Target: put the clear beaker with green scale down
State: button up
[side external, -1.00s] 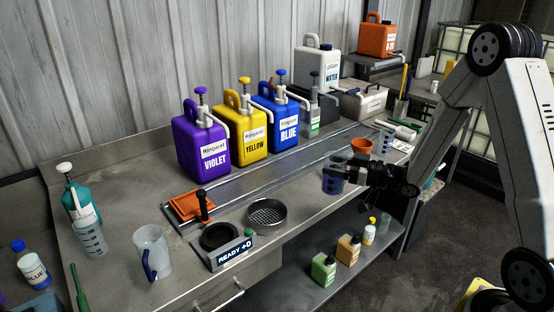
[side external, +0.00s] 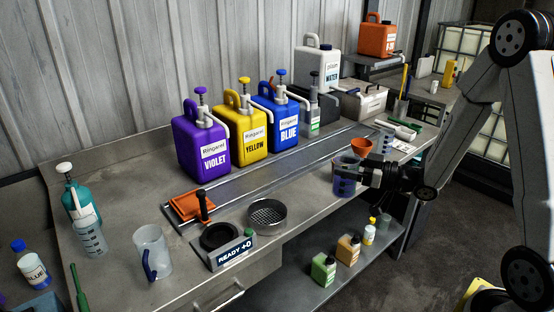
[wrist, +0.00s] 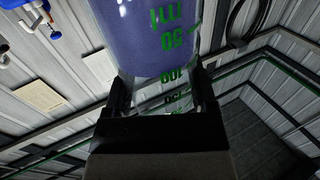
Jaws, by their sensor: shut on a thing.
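The clear beaker with green scale (side external: 345,186) is upright near the front edge of the bench, with blue-violet liquid in it. My gripper (side external: 366,174) reaches in from the right and is shut on its side. I cannot tell whether the beaker's base touches the bench top. In the wrist view the beaker (wrist: 152,30) fills the top middle, its green marks upside down, held between the two fingers (wrist: 163,95). The gripper hides part of the beaker in the side view.
An orange cup (side external: 362,146) is close behind the beaker. Violet (side external: 203,150), yellow (side external: 248,136) and blue (side external: 283,124) jugs line the back. A metal sieve (side external: 267,215), a scale (side external: 230,250) and a clear jug (side external: 152,255) occupy the front left. Small bottles (side external: 348,249) stand on the lower shelf.

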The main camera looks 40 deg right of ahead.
jog(key=shift+w+a, duration=0.1)
jog(key=w+a+f+m+t+h, duration=0.1)
jog(key=w+a+f+m+h, duration=0.1)
jog(key=a+f+m+h, duration=0.3)
jog(key=shift+w+a+t+h, duration=0.25)
jog(key=shift+a+t+h, duration=0.05)
jog(key=shift+a+h, duration=0.95)
jog(key=shift+d, duration=0.1)
jog(key=shift+d+r, duration=0.1)
jog(key=shift+d, duration=0.05)
